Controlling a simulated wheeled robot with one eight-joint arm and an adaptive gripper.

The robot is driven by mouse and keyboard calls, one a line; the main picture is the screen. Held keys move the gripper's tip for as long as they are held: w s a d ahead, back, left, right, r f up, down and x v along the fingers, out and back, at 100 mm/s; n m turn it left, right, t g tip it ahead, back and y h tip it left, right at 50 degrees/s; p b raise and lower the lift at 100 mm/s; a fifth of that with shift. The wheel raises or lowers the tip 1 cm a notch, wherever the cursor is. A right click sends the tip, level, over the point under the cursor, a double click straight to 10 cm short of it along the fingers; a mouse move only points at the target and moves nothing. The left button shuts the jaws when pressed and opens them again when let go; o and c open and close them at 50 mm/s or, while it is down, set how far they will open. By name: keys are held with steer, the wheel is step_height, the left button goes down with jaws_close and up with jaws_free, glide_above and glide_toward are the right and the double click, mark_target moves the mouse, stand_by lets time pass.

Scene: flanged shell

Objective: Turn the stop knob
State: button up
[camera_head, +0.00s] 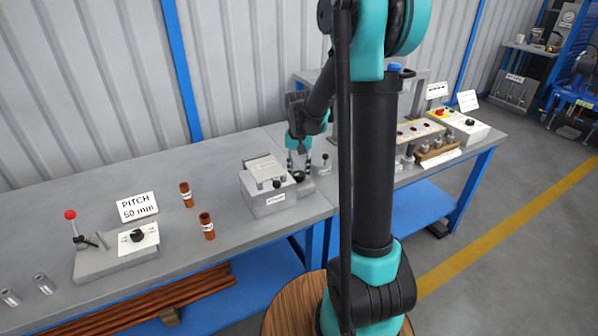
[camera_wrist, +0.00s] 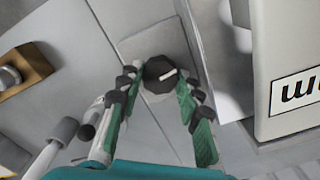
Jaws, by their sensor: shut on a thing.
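A black faceted knob (camera_wrist: 158,74) with a white pointer line sits on a grey plate (camera_wrist: 150,38) in the wrist view. My gripper (camera_wrist: 160,82) is shut on this knob, with one teal finger on each side of it. In the head view my gripper (camera_head: 299,168) reaches down to the bench just right of a grey labelled box (camera_head: 268,200). The dark knob (camera_head: 298,176) shows small between the fingers there. No label for the held knob can be read.
The grey box stands close to the right finger in the wrist view, its label cut off (camera_wrist: 297,92). A small silver knobbed post (camera_head: 324,165) stands right of my gripper.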

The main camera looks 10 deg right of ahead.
mark_target(299, 174)
steer(key=shift+m, duration=0.3)
steer(key=o, duration=0.9)
step_height(299, 174, up, 12)
stand_by(0.4)
steer(key=s+d+f+n+t, duration=0.1)
steer(key=s+f, duration=0.3)
steer(key=s, duration=0.3)
steer(key=s+d+f+n+t, duration=0.1)
steer(key=s+d+f, duration=0.1)
steer(key=s+f, duration=0.3)
steer(key=s+d+f+n+t, duration=0.1)
steer(key=s+f, duration=0.3)
steer(key=s, duration=0.6)
steer(key=shift+s+d+f+n+t, duration=0.15)
steer(key=shift+f+n+t, duration=0.1)
steer(key=shift+n+t, duration=0.3)
